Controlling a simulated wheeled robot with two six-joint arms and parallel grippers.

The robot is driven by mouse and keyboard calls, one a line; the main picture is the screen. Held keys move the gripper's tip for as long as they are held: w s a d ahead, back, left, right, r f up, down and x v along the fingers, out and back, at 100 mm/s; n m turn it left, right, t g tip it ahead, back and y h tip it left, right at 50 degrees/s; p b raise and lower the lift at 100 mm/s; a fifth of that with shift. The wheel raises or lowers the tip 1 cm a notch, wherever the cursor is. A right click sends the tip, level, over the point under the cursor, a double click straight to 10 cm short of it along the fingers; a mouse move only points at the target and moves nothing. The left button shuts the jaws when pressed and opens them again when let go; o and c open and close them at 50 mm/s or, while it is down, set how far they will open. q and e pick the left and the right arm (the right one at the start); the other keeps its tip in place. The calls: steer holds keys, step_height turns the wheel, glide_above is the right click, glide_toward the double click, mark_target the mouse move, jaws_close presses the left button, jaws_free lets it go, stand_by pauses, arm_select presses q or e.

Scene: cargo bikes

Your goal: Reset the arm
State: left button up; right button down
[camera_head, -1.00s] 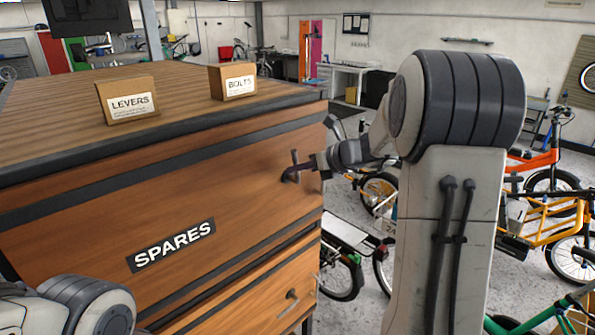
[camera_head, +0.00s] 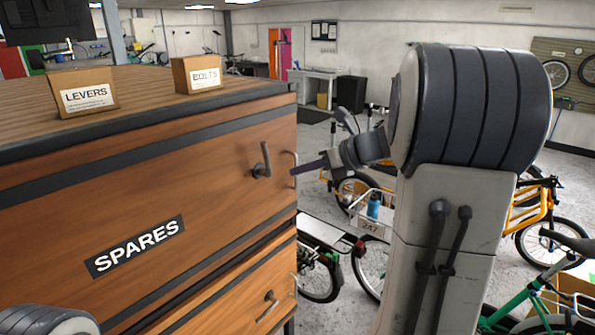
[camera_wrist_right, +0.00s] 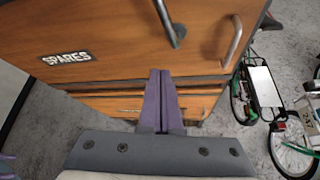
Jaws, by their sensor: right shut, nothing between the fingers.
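My right arm fills the right of the head view. Its right gripper (camera_head: 303,168) is shut and empty, and its fingertips point left toward the cabinet's right edge, near a metal handle. In the right wrist view the two purple fingers (camera_wrist_right: 161,85) lie together, pointing at the cabinet front. I cannot tell the exact gap to the cabinet. My left gripper is out of view; only a piece of my left arm shows at the bottom left of the head view.
A wooden cabinet (camera_head: 70,210) with a SPARES label (camera_head: 135,246) stands at the left. A LEVERS box (camera_head: 82,93) and a BOLTS box (camera_head: 196,75) sit on top. A lower drawer (camera_head: 235,302) protrudes slightly. Several bikes stand at the right, with an orange bike (camera_head: 535,215) among them.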

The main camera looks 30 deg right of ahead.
steer(key=shift+a, duration=0.15)
steer(key=s+a+f+n+g+b, duration=0.1)
steer(key=s+a+f+n+g, duration=0.25)
steer(key=a+n, duration=0.35)
steer(key=s+a+f+n+g+y+b, duration=0.1)
steer(key=s+a+f+n+g+b, duration=0.15)
steer(key=a+f+n, duration=0.45)
steer(key=s+a+f+n+g+b, duration=0.15)
steer(key=s+a+n, duration=0.25)
steer(key=a, duration=0.6)
steer(key=s+a+f+n+g+h+b, duration=0.1)
steer(key=s+a+f+n+h, duration=0.1)
steer(key=s+f+n, duration=0.3)
steer(key=s+a+f+n+g+h+b, duration=0.2)
steer(key=s+f+n, duration=0.4)
steer(key=s+n, duration=0.7)
steer(key=a+n+h, duration=0.1)
steer(key=n, duration=0.4)
